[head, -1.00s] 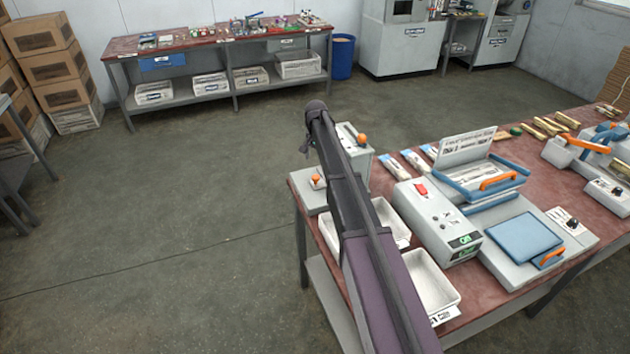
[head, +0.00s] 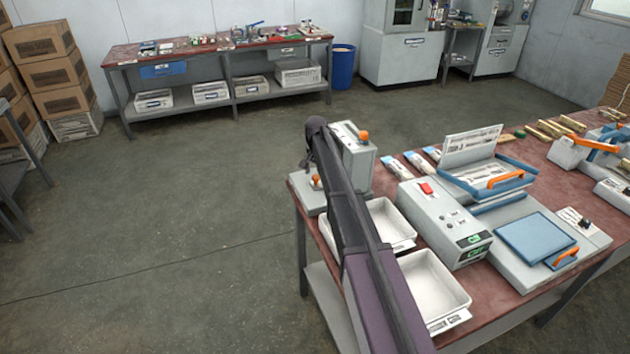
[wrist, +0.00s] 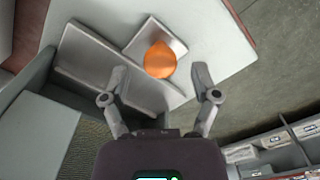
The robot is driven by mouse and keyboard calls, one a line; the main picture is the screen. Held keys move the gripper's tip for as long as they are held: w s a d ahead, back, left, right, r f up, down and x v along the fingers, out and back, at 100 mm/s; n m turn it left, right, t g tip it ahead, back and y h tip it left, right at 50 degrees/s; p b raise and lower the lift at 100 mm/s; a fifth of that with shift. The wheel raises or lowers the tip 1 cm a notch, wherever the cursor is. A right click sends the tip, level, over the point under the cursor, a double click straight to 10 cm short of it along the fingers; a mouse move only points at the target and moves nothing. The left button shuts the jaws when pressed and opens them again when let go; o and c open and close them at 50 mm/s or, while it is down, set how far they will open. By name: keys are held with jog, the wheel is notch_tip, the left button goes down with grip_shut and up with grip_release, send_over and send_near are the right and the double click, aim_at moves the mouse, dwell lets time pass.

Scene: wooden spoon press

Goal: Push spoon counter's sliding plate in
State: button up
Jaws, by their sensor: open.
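In the wrist view an orange knob (wrist: 160,60) sits on a metal sliding plate (wrist: 148,38) beside a grey channel. My gripper (wrist: 160,97) is open and empty, its fingers spread on either side below the knob in the picture. Whether they touch anything cannot be told.
Two white trays (head: 432,285) lie on the bench beside my arm. A grey control box (head: 445,222) with a red switch and a blue-topped press (head: 535,240) stand to the right. Open floor (head: 180,220) lies left of the bench.

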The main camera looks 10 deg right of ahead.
jog(key=shift+f+b, duration=0.4)
jog(key=shift+f, duration=0.2)
grip_shut()
jog(key=shift+d, duration=0.1)
